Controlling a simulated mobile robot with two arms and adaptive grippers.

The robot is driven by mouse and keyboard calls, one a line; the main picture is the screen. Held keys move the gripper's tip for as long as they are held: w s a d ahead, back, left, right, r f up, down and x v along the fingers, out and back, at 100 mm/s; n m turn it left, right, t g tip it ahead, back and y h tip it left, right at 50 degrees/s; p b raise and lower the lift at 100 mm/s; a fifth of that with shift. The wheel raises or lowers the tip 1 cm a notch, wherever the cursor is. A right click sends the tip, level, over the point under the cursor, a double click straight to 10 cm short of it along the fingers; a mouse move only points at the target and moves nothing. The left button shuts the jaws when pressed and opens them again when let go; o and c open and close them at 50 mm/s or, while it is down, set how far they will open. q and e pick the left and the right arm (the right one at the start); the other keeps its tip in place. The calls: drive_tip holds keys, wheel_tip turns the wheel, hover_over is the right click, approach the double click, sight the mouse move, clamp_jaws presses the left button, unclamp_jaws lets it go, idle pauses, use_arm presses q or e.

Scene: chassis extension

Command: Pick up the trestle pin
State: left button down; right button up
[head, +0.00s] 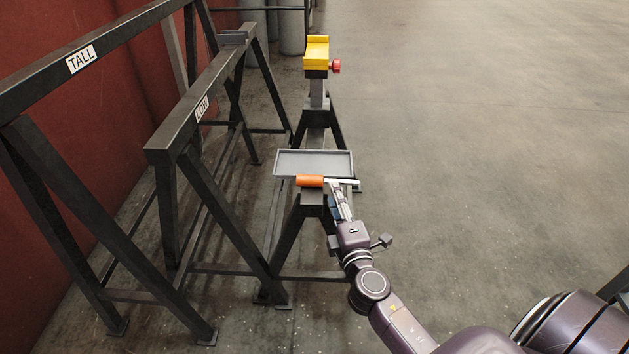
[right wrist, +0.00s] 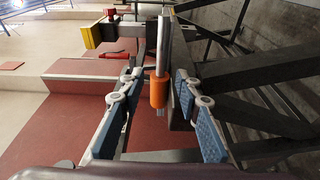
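The trestle pin (head: 310,181) has an orange grip and a bare metal shaft. In the head view it lies sideways along the near edge of the grey tray. In the right wrist view the pin (right wrist: 158,93) stands between the two fingers, with a gap on each side. My right gripper (head: 339,196) is open at the tray's near edge; its blue finger pads show in the right wrist view (right wrist: 158,100). I cannot tell whether a finger touches the pin. My left gripper is not in view.
The grey tray (head: 313,152) sits on a dark stand with a yellow head (head: 317,53) and red knob (head: 336,67). Dark trestles labelled TALL (head: 81,59) and LOW (head: 202,108) stand left, by a red wall. The floor (head: 490,150) at right is clear.

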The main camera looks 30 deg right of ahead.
sight(303, 180)
drive_tip(key=x, duration=0.4)
drive_tip(key=shift+w, duration=0.1)
drive_tip(key=shift+f, duration=0.1)
drive_tip(key=shift+c, duration=0.4)
clamp_jaws()
